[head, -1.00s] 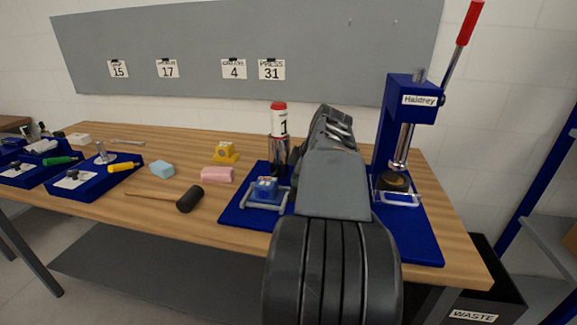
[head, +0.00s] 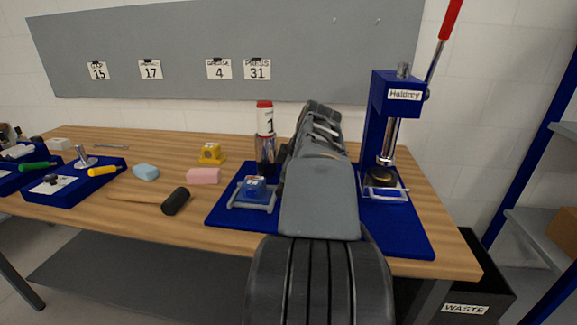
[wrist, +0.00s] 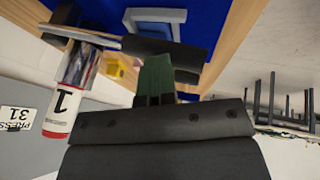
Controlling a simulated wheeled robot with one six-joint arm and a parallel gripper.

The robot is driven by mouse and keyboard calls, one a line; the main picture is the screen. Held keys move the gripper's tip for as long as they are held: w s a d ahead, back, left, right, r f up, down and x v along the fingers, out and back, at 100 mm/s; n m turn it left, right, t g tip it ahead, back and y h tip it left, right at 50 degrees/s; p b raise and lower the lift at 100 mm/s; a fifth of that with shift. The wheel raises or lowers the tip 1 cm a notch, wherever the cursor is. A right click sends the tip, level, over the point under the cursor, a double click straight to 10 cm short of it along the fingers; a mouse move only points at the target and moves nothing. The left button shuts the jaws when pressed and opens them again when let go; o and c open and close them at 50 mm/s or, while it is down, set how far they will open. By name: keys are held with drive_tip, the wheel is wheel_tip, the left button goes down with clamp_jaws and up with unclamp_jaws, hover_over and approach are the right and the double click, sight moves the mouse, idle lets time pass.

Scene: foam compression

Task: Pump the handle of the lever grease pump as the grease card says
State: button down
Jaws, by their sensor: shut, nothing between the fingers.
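In the head view my arm hides the gripper and lever. The grease card (head: 218,69) on the grey board reads 4.
A blue press (head: 385,130) with a red-tipped lever stands right of my arm. A blue block fixture (head: 254,190) sits on the mat (head: 222,222) in front of the pump. A mallet (head: 175,201), foam blocks and blue trays lie left. A waste bin (head: 465,300) stands right.

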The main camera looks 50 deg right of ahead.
drive_tip(key=p+v, duration=0.1)
drive_tip(key=v, duration=1.1)
drive_tip(key=shift+w+d+r+p, duration=0.25)
drive_tip(key=shift+w+d+p, duration=0.05)
drive_tip(key=shift+d+p, duration=0.1)
idle(0.4)
drive_tip(key=w+a+f+m+g+p, duration=0.1)
drive_tip(key=a+f+m+p, duration=0.2)
drive_tip(key=a, duration=1.1)
drive_tip(key=a+f+m+g+p, duration=0.1)
drive_tip(key=a+f+m+p, duration=0.3)
drive_tip(key=a+f+p, duration=0.3)
drive_tip(key=a+f, duration=0.3)
drive_tip(key=a, duration=0.3)
drive_tip(key=shift+w+a+f, duration=0.2)
drive_tip(key=shift+w+a, duration=0.2)
